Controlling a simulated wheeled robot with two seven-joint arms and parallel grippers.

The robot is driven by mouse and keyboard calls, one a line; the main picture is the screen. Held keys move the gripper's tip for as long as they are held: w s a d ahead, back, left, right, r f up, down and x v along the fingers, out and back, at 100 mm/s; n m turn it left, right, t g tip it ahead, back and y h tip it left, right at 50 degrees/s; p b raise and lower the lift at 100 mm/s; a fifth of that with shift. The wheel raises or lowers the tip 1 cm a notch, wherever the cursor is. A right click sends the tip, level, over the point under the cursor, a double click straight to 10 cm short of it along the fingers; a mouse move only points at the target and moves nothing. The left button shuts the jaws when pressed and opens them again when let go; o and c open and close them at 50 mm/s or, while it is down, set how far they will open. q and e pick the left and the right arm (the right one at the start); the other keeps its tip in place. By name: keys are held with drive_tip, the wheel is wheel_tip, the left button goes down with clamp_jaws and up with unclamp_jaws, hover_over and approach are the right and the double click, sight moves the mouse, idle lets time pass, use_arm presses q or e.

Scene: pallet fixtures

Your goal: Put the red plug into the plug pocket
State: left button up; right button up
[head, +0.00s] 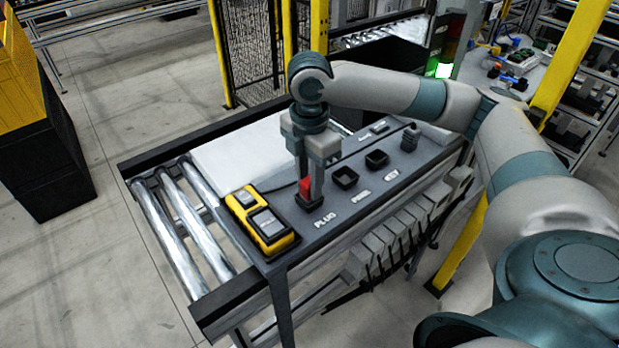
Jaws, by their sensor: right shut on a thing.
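The red plug (305,186) is between the fingers of my right gripper (310,190), which points straight down. The gripper is shut on the plug, and its fingers hide part of it. The plug pocket (309,203) is a dark square socket behind the "PLUG" label on the dark fixture panel (345,222). The plug is directly over or in this pocket. I cannot tell how deep it sits, because the fingers cover the spot. My left gripper is not in view.
A yellow and black device (262,220) stands left of the plug pocket. Two empty dark pockets (345,177) (377,159) and a dark knob-like part (410,138) lie to the right. A white board (235,155) is behind. Metal rollers (185,235) are at the left.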

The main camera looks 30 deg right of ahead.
sight(309, 180)
drive_tip(key=o, duration=1.1)
drive_tip(key=shift+f, duration=0.1)
drive_tip(key=shift+r+b, duration=1.2)
drive_tip(key=shift+r, duration=4.95)
